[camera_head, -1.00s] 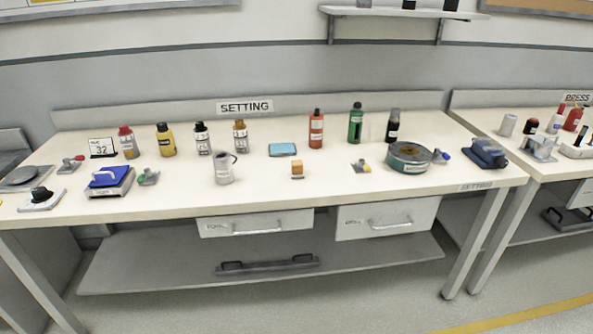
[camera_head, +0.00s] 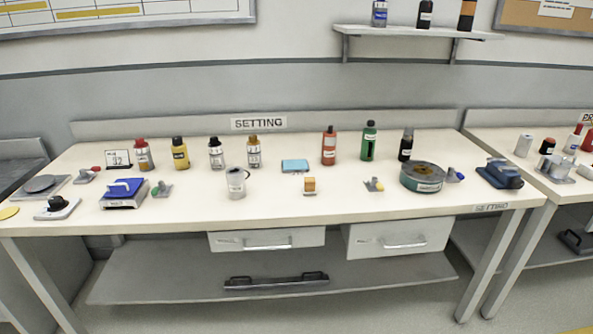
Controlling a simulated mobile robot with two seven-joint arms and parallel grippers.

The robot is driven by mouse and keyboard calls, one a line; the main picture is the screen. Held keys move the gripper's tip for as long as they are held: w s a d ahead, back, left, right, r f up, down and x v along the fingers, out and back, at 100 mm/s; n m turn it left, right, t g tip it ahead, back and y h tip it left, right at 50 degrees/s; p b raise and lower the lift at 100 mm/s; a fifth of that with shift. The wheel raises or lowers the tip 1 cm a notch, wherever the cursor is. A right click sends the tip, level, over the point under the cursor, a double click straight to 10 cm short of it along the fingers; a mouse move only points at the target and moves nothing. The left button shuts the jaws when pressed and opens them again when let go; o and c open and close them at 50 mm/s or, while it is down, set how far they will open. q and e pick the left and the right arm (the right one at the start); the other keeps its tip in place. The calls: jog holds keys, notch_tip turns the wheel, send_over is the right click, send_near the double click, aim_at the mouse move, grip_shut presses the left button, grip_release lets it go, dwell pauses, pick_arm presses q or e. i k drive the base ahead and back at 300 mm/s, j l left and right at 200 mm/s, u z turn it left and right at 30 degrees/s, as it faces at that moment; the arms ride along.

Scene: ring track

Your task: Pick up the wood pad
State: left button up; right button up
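A small wood-coloured block (camera_head: 310,185), which looks like the wood pad, sits near the middle of the white table (camera_head: 270,205) marked SETTING. It stands upright, and a thin pale strip shows at its base. A clear patch of tabletop surrounds it. Neither of my grippers is in view.
A grey mug (camera_head: 236,184) stands left of the block, and a blue pad (camera_head: 295,166) lies behind it. A yellow-tipped clamp (camera_head: 374,185) and a green round tin (camera_head: 423,177) are to the right. Several bottles line the back. Two drawers (camera_head: 267,239) hang under the front edge.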

aim_at(309, 188)
jog(key=i+l+u, duration=0.2)
jog(key=l, duration=0.15)
jog(key=i+l+u, duration=0.2)
jog(key=l, duration=0.15)
jog(key=l+u, duration=0.2)
jog(key=l, duration=0.2)
jog(key=i+l+u, duration=0.2)
jog(key=l, duration=0.2)
jog(key=k, duration=0.05)
